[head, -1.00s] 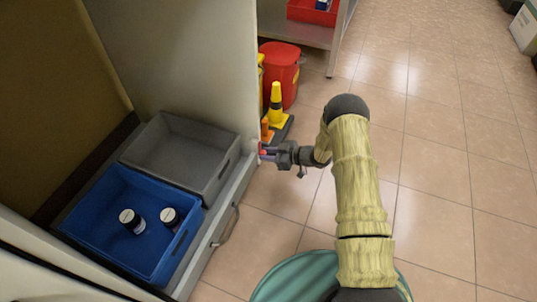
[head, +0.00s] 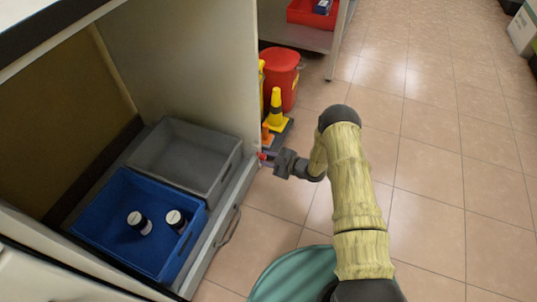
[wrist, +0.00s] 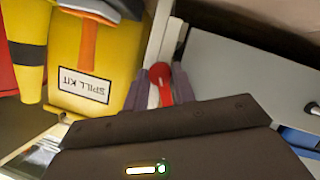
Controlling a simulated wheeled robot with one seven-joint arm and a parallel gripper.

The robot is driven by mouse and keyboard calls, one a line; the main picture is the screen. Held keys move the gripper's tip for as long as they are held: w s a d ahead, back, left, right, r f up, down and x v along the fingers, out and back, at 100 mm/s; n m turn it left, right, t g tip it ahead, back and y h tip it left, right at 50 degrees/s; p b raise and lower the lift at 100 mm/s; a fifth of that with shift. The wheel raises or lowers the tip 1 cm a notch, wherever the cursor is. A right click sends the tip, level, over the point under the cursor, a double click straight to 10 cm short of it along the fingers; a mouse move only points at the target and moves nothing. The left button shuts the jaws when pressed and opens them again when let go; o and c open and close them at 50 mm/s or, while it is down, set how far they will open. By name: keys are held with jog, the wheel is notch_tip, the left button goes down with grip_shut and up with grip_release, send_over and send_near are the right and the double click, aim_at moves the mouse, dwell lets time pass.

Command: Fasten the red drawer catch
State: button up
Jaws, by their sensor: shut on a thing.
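The red catch (wrist: 160,78) has a round knob and a red lever, seen in the wrist view on the pale front edge of the cabinet. My gripper (wrist: 161,90) is shut on it, with one purple finger on each side of the lever. In the head view only a bit of red shows at the tips of my gripper (head: 266,157), beside the cabinet's upright edge. The drawer (head: 226,204) is low in the open cabinet and carries a blue bin (head: 90,228) and a grey bin (head: 218,170). My fingers hide part of the catch.
A yellow cone (head: 276,108), a red bucket (head: 280,75) and a yellow spill kit (wrist: 95,62) stand just beyond the cabinet. The tiled floor (head: 440,180) to the right is clear.

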jog(key=n+t+p, duration=0.1)
jog(key=n+p, duration=0.1)
jog(key=n+t+p, duration=0.2)
jog(key=shift+s+f+n, duration=0.15)
jog(key=shift+s+n, duration=0.05)
jog(key=shift+n, duration=0.1)
jog(key=n, duration=0.1)
jog(key=n+t+p, duration=0.1)
jog(key=n, duration=0.1)
jog(key=n+t+y, duration=0.1)
jog(key=n, duration=0.1)
jog(key=shift+f+p, duration=0.3)
jog(key=shift+p, duration=0.1)
jog(key=shift+d, duration=0.1)
jog(key=o, duration=1)
